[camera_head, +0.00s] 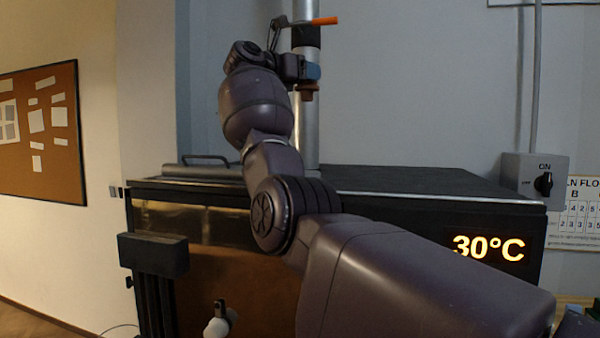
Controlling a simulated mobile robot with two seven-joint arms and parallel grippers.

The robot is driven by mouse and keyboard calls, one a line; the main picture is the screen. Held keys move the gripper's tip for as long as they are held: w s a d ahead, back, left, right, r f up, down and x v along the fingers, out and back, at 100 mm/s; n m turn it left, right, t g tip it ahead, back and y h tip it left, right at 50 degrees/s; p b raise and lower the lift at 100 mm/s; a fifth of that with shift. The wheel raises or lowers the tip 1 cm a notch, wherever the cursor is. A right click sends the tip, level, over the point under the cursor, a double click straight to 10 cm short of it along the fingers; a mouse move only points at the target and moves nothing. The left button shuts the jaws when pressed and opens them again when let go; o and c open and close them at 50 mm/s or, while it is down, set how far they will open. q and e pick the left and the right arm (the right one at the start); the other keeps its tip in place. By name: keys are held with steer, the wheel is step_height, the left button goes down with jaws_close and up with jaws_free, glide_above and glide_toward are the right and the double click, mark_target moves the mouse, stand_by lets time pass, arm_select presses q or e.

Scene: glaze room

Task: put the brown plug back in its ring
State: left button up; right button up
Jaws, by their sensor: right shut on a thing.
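My right gripper (312,73) is high up at the vertical metal pipe (306,135), in front of it. It is shut on a small brown piece, which looks like the brown plug (309,92). The plug's lower end shows just below the blue fingertips, and the rest is hidden by them. I cannot make out the ring; whether the plug touches anything besides the gripper is unclear.
An orange-handled lever (322,21) sticks out near the pipe's top, just above the gripper. A black kiln (420,183) with a 30°C display stands below. A grey switch box (535,179) is at the right. A cork board (65,170) hangs at left.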

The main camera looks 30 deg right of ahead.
step_height(320, 180, down, 16)
steer(key=shift+f, duration=0.15)
steer(key=shift+d+f, duration=0.1)
steer(key=shift+f, duration=1.35)
arm_select(q)
steer(key=shift+s+f, duration=0.25)
steer(key=shift+f, duration=0.15)
steer(key=shift+f, duration=0.1)
arm_select(e)
steer(key=shift+f+b, duration=0.3)
steer(key=shift+b, duration=0.05)
arm_select(q)
steer(key=shift+s+f, duration=0.15)
steer(key=shift+s, duration=0.15)
arm_select(e)
steer(key=o, duration=0.9)
steer(key=shift+r, duration=0.1)
steer(key=shift+o, duration=0.2)
